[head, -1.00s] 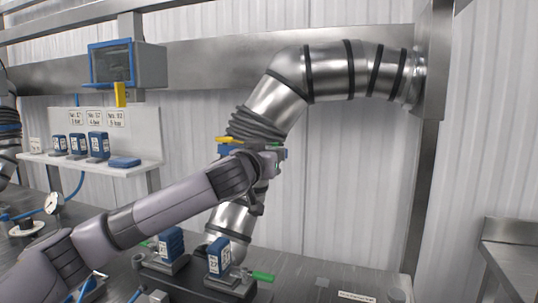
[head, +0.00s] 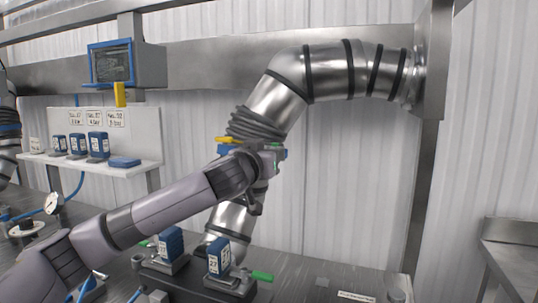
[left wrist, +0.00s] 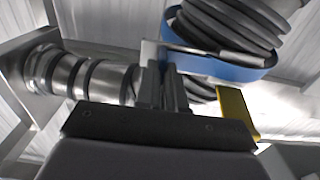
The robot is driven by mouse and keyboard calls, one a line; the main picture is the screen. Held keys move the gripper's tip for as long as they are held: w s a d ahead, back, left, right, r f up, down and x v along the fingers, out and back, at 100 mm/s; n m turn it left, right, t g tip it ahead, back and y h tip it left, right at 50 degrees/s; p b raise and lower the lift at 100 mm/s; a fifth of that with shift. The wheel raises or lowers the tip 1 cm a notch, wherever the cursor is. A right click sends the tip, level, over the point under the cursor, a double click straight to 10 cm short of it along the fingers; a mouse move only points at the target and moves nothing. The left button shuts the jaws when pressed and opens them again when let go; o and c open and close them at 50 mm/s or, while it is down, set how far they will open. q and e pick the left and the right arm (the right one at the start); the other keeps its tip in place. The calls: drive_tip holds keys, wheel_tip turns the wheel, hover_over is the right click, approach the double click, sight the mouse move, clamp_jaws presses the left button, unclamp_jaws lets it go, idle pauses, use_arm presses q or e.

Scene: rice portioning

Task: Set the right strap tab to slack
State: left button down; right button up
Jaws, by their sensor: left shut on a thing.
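A blue strap (left wrist: 222,67) runs around the black ribbed cuff (left wrist: 225,25) of the silver duct. A yellow tab (head: 229,140) sticks out at the strap's left in the head view; it also shows right of my fingers in the left wrist view (left wrist: 237,112). My left gripper (left wrist: 166,88) is shut at the strap's other end, beside a pale plate (left wrist: 150,52), on what appears to be the right strap tab. The fingers hide most of that tab. In the head view my left gripper (head: 268,158) covers the strap's front. My right gripper is not in view.
The silver duct (head: 325,72) bends to the wall post at right. Below, blue numbered blocks (head: 219,256) stand in holders with a green handle (head: 262,276). A shelf (head: 118,170) with blue blocks and a screen (head: 112,64) are at left. The bench's right part is fairly clear.

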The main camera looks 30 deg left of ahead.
use_arm(q)
drive_tip(key=a, duration=0.2)
drive_tip(key=s+a, duration=0.1)
drive_tip(key=a, duration=0.1)
drive_tip(key=shift+a+r, duration=0.1)
drive_tip(key=shift+a, duration=0.05)
drive_tip(key=c, duration=1.2)
unclamp_jaws()
drive_tip(key=shift+c, duration=0.2)
drive_tip(key=shift+w, duration=0.1)
drive_tip(key=b+v, duration=0.2)
drive_tip(key=v, duration=0.5)
drive_tip(key=shift+b, duration=0.35)
